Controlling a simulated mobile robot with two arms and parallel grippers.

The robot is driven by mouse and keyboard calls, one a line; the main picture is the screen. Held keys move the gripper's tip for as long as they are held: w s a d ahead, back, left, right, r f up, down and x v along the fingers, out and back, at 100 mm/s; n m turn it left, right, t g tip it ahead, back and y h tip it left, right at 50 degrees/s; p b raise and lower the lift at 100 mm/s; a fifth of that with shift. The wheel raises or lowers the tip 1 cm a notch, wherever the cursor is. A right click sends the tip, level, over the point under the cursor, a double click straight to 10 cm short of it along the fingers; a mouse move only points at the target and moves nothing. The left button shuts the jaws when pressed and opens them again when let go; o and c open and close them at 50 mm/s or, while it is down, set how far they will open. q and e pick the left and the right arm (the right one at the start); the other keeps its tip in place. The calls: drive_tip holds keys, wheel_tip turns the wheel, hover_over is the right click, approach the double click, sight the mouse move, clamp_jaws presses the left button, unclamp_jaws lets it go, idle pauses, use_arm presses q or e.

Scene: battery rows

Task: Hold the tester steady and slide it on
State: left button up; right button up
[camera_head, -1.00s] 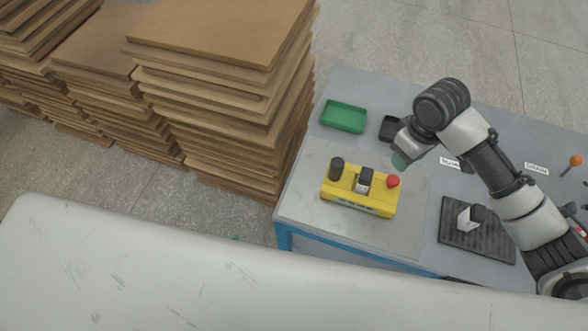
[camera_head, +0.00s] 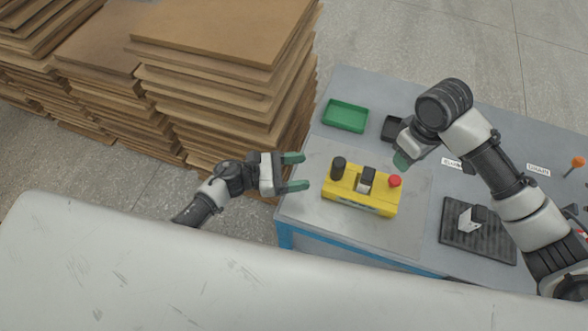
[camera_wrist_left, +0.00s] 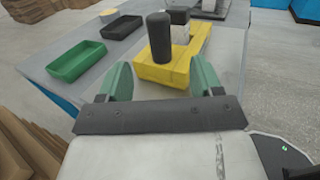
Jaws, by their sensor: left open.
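The yellow tester (camera_head: 352,199) sits on the grey table. It has a black knob (camera_head: 338,168) at its left end, a black-and-white block (camera_head: 367,179) in its middle and a red button (camera_head: 394,181) at its right end. My left gripper (camera_head: 293,172) is open and empty, left of the tester and apart from it, with green fingertips. In the left wrist view the tester (camera_wrist_left: 172,72) and knob (camera_wrist_left: 159,36) lie ahead between the open fingers (camera_wrist_left: 163,80). My right gripper (camera_head: 402,160) is above the table behind the tester; its fingers are mostly hidden.
A green tray (camera_head: 345,116) and a black tray (camera_head: 393,128) stand at the back of the table. A dark ribbed mat (camera_head: 457,245) with a black-and-white block (camera_head: 472,219) lies at the right. Stacked brown boards (camera_head: 225,110) stand left of the table.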

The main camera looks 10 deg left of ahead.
sight(339, 167)
use_arm(q)
drive_tip(key=x, duration=1)
drive_tip(key=shift+w, duration=0.1)
clamp_jaws()
idle(0.8)
use_arm(e)
drive_tip(key=o, duration=0.3)
wheel_tip(339, 167, down, 10)
drive_tip(key=m, duration=0.6)
idle(0.4)
